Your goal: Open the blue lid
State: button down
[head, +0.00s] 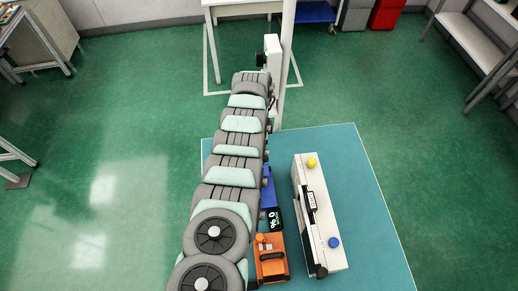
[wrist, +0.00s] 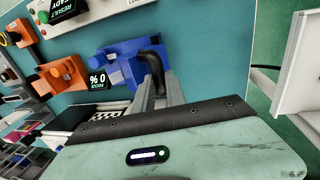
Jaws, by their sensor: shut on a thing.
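The blue part with the lid (wrist: 118,62) is mounted on a teal panel in the wrist view. A dark curved handle (wrist: 152,60) stands at its right side. My gripper (wrist: 154,78) has its two grey fingers around this handle, close together and shut on it. I cannot tell from this angle how far the lid is open. In the head view, part of the blue piece (head: 268,192) shows just right of my arm, which hides the rest. My gripper is hidden in the head view.
An orange device (head: 271,262) and a small dark display (head: 274,220) sit beside the blue piece. A white box (head: 316,205) with yellow and blue buttons stands to the right. In the wrist view, an orange part (wrist: 62,76) is left of the blue part.

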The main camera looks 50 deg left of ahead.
jog(key=shift+s+f, duration=0.1)
jog(key=c, duration=1.4)
grip_release()
jog(key=shift+o, duration=0.2)
notch_tip(320, 180, up, 11)
jog(key=w+a, duration=0.1)
jog(key=shift+a+f, duration=0.2)
jog(key=shift+a, duration=0.1)
jog(key=shift+w+r, duration=0.1)
jog(key=shift+r, duration=0.05)
